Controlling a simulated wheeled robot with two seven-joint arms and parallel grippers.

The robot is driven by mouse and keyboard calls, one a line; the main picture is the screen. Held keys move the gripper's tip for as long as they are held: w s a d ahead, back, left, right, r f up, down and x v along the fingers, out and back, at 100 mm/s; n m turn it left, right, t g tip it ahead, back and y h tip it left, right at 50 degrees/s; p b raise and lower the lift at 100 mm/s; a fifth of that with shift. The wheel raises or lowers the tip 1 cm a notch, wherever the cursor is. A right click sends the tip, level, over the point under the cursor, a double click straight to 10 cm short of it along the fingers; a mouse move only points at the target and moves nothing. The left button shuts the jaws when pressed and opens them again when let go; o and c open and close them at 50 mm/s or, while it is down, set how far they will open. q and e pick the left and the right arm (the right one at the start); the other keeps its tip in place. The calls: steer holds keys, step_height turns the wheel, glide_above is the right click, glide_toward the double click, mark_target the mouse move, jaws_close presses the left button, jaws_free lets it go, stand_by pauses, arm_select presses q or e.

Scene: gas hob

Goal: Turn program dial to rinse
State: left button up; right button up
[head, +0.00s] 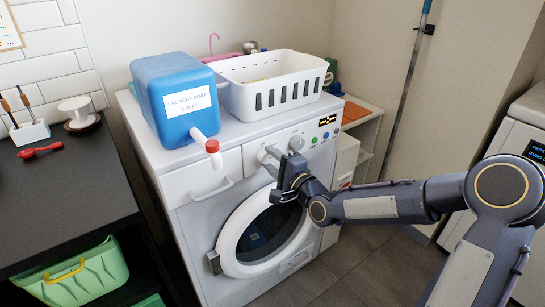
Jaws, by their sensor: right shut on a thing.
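The white washing machine (192,228) stands in the middle with its round door (230,245) shut. Its control panel (253,171) has two round dials. The left dial (263,155), which I take as the program dial, is partly hidden by my right gripper (272,158). The gripper reaches in from the right and is shut on this dial. The right dial (297,142) is free, close beside the gripper. Markings around the dials are too small to read, so the dial's setting cannot be told. My left gripper is out of view.
A blue soap container (176,80) with a red-capped spout (212,147) overhangs the machine's front, left of the gripper. A white basket (290,65) stands behind the panel. A dark counter (60,190) is at left; open floor (375,260) lies at right.

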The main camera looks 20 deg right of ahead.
steer(key=m+p, duration=0.1)
steer(key=m, duration=0.3)
steer(key=shift+f, duration=0.1)
stand_by(0.4)
steer(key=o, duration=1)
steer(key=p+v, duration=0.2)
steer(key=v, duration=0.5)
steer(key=shift+s+d, duration=0.1)
steer(key=shift+s, duration=0.3)
